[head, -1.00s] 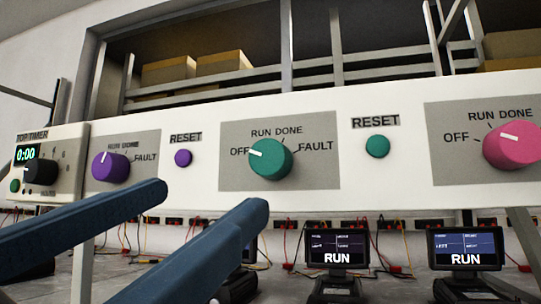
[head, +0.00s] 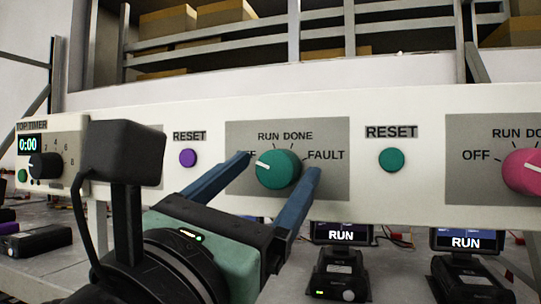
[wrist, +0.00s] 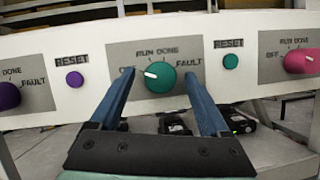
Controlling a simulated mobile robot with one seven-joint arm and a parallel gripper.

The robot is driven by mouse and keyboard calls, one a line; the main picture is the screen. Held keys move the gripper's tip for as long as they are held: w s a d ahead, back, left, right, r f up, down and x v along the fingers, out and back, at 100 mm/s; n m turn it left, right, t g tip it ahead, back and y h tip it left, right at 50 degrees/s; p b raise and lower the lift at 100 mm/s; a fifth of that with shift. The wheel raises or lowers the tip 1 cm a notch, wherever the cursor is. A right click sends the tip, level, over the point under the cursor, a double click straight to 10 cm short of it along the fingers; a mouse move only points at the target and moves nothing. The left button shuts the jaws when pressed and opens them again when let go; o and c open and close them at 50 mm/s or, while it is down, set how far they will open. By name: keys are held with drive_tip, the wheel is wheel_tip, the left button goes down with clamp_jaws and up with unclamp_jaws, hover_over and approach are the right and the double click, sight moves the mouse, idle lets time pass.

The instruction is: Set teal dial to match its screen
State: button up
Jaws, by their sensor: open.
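The teal dial (head: 280,172) sits on a grey plate (head: 335,122) marked OFF, RUN, DONE and FAULT. Its white pointer aims left and slightly up, toward OFF. My gripper (head: 283,163) is open, with one blue finger left of the dial and one right. In the wrist view, the fingertips (wrist: 158,73) also flank the teal dial (wrist: 163,82); contact cannot be told. The left finger partly covers the OFF label. A screen (head: 340,233) below and right of the dial reads RUN. Whether it is the teal dial's own screen is unclear.
A teal reset button (head: 392,159) is right of the plate and a purple one (head: 188,158) left. A pink dial (head: 522,172) is farther right, above another RUN screen (head: 465,240). A purple dial (wrist: 8,96) shows at left in the wrist view.

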clamp_jaws()
idle(0.5)
drive_tip(key=shift+f+m+b, duration=0.15)
drive_tip(key=shift+m+b, duration=0.35)
drive_tip(key=shift+b, duration=0.3)
drive_tip(key=shift+m+g+h+b, duration=0.3)
drive_tip(key=shift+m+b, duration=0.1)
drive_tip(key=shift+b, duration=0.1)
drive_tip(key=m+g+h+b, duration=0.1)
drive_tip(key=m+b, duration=0.2)
drive_tip(key=m+g+h+b, duration=0.1)
drive_tip(key=m+b, duration=0.1)
drive_tip(key=m, duration=0.1)
drive_tip(key=shift+a, duration=0.15)
drive_tip(key=shift+r+m+g+b, duration=0.25)
drive_tip(key=shift+m+g, duration=0.2)
drive_tip(key=shift+m, duration=0.5)
drive_tip(key=shift+r+m+g+b, duration=0.2)
drive_tip(key=shift+m+g, duration=0.25)
drive_tip(key=shift+m, duration=0.5)
drive_tip(key=shift+w+h, duration=0.1)
drive_tip(key=shift+h, duration=0.3)
